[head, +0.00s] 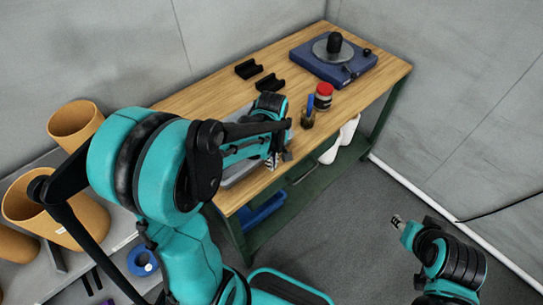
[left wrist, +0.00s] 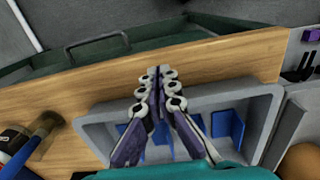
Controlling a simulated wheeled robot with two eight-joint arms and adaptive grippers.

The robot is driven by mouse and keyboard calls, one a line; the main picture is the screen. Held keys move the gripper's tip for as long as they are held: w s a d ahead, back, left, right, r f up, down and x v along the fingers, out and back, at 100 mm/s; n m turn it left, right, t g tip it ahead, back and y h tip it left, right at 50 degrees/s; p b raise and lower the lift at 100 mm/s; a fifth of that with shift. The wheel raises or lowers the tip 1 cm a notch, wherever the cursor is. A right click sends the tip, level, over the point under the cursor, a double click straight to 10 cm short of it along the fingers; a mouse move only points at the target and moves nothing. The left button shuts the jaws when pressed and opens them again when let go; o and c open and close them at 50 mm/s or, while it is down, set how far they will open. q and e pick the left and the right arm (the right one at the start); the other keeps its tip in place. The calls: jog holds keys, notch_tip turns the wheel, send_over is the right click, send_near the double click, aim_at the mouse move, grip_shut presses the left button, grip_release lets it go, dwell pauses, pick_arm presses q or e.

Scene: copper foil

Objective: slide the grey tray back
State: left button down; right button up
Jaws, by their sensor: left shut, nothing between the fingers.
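The grey tray (left wrist: 262,103) lies on the wooden table (left wrist: 215,62), with blue upright pieces (left wrist: 228,125) inside it. In the head view the tray (head: 238,180) is largely hidden behind my left arm. My left gripper (head: 271,161) is shut and empty, pointing down at the tray's front side. In the left wrist view its closed fingertips (left wrist: 155,73) reach across the tray's front rim, over the bare wood strip by the table's front edge. I cannot tell whether they touch the tray. My right gripper (head: 397,220) hangs over the floor, away from the table; its jaws are too small to read.
A red-lidded jar (head: 323,96) and a brush pot (head: 307,118) stand right of the tray. Two black holders (head: 269,82) lie behind. A blue machine with a round plate (head: 334,62) fills the far end. Orange pots (head: 75,122) stand at the left.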

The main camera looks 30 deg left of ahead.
pick_arm(q)
notch_tip(320, 180, down, 2)
jog(key=shift+f+b, duration=0.15)
jog(key=shift+b, duration=0.15)
jog(key=a, duration=0.1)
jog(key=w+a, duration=0.1)
jog(key=shift+a+r, duration=0.3)
jog(key=shift+w+a+b, duration=0.15)
jog(key=shift+a+b, duration=0.15)
jog(key=shift+a, duration=0.2)
jog(key=shift+r, duration=0.1)
jog(key=w+a, duration=0.3)
jog(key=a, duration=0.4)
jog(key=w+a+p, duration=0.1)
jog(key=w+a, duration=0.2)
jog(key=a, duration=0.5)
jog(key=w+a, duration=0.3)
jog(key=a, duration=0.4)
jog(key=shift+w+a, duration=0.2)
jog(key=shift+a, duration=0.2)
jog(key=shift+d, duration=0.1)
